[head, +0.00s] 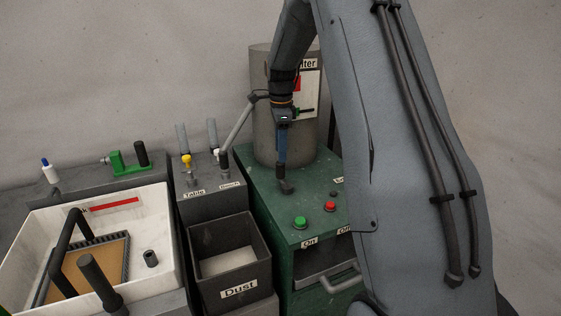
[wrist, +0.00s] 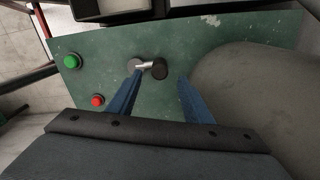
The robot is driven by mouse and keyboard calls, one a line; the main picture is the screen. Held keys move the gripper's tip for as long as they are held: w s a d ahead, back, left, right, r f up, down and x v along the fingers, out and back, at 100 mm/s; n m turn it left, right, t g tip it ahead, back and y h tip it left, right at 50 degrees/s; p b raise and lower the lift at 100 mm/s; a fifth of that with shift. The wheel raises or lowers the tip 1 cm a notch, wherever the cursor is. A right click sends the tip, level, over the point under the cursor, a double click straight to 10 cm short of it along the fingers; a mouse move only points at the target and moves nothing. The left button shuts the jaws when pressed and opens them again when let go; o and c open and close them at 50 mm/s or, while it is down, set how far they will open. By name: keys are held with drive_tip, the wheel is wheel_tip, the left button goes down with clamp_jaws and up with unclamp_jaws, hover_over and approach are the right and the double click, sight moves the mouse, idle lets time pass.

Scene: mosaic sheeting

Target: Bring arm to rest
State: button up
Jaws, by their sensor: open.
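My gripper (wrist: 158,95) is open in the wrist view, with its two blue fingers apart over the green cabinet top (wrist: 95,50). A small dark knob with a pale metal stem (wrist: 148,66) shows just beyond and between the fingertips. I cannot tell whether the fingers touch it. In the head view my gripper (head: 284,165) points down above the green cabinet, in front of the grey filter cylinder (head: 262,110). The knob (head: 286,187) shows right below the fingertips. My upper arm hides the cabinet's right side.
To the left are a dark Dust bin (head: 262,255), a grey valve box (head: 200,205) with levers, and a white tray (head: 150,215) holding a framed panel.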

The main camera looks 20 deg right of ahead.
drive_tip(key=shift+r, duration=0.4)
drive_tip(key=shift+s+a, duration=0.2)
drive_tip(key=s+a+f+n, duration=0.1)
drive_tip(key=s+a+n, duration=0.3)
drive_tip(key=s+n, duration=0.3)
drive_tip(key=s+a+f+n+t+b, duration=0.1)
drive_tip(key=s+a+f+n, duration=0.1)
drive_tip(key=s+a+n, duration=0.2)
drive_tip(key=s+a+f+n, duration=0.2)
drive_tip(key=s+a+n, duration=0.3)
drive_tip(key=s+n, duration=0.5)
drive_tip(key=s, duration=0.8)
drive_tip(key=shift+b, duration=0.4)
drive_tip(key=shift+s+a, duration=0.1)
